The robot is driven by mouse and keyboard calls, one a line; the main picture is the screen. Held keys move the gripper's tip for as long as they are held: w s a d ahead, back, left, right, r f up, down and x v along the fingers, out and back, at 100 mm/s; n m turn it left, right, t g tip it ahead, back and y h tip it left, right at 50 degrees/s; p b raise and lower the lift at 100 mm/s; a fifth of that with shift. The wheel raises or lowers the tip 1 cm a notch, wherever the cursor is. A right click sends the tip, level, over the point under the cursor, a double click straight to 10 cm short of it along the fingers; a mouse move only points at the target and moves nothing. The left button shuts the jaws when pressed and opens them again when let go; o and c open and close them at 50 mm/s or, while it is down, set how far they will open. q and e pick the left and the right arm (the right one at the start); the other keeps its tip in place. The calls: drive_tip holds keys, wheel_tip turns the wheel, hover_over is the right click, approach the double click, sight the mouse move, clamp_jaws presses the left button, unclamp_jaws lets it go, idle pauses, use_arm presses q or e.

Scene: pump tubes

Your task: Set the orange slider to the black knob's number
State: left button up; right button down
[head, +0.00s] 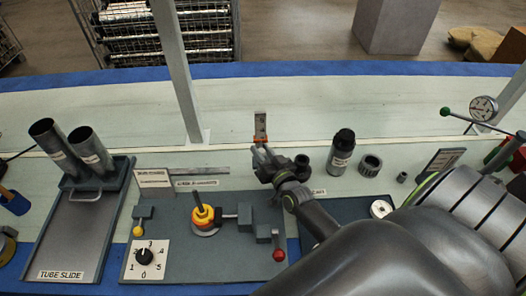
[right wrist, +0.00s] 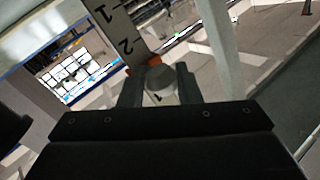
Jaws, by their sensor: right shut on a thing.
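The black knob (head: 144,257) sits on a white dial plate numbered 0 to 5 at the front left of the grey panel. Its pointer is too small to read surely. An upright numbered scale (head: 260,122) stands at the back of the panel. The orange slider (head: 259,140) is low on this scale in the head view. In the right wrist view the scale (right wrist: 120,35) shows 1 and 2, with orange slider edges (right wrist: 155,62) near the 2. My right gripper (head: 260,153) is shut on the slider's pale grip (right wrist: 160,86). My left gripper is out of view.
The grey panel (head: 190,265) also carries a yellow-orange valve (head: 204,217) and a red-knobbed lever (head: 279,255). A tube slide (head: 75,235) with two metal tubes stands at left. A black bottle (head: 342,150) and a ring (head: 370,165) stand right of my gripper.

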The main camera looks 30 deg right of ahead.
drive_tip(key=shift+a+r, duration=0.1)
drive_tip(key=shift+r, duration=0.05)
drive_tip(key=c, duration=1.3)
unclamp_jaws()
drive_tip(key=shift+w, duration=0.1)
drive_tip(key=shift+c, duration=0.2)
drive_tip(key=shift+o, duration=0.9)
drive_tip(key=shift+a, duration=0.15)
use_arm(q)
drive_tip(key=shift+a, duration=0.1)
use_arm(e)
drive_tip(key=shift+s, duration=0.6)
use_arm(q)
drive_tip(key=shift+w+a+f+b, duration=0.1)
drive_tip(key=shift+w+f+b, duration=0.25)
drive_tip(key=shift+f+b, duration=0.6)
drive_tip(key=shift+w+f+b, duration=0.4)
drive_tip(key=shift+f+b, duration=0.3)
drive_tip(key=shift+b, duration=0.55)
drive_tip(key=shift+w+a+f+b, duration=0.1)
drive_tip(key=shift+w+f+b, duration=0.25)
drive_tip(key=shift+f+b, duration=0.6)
use_arm(e)
drive_tip(key=s+a, duration=0.1)
drive_tip(key=s, duration=1.5)
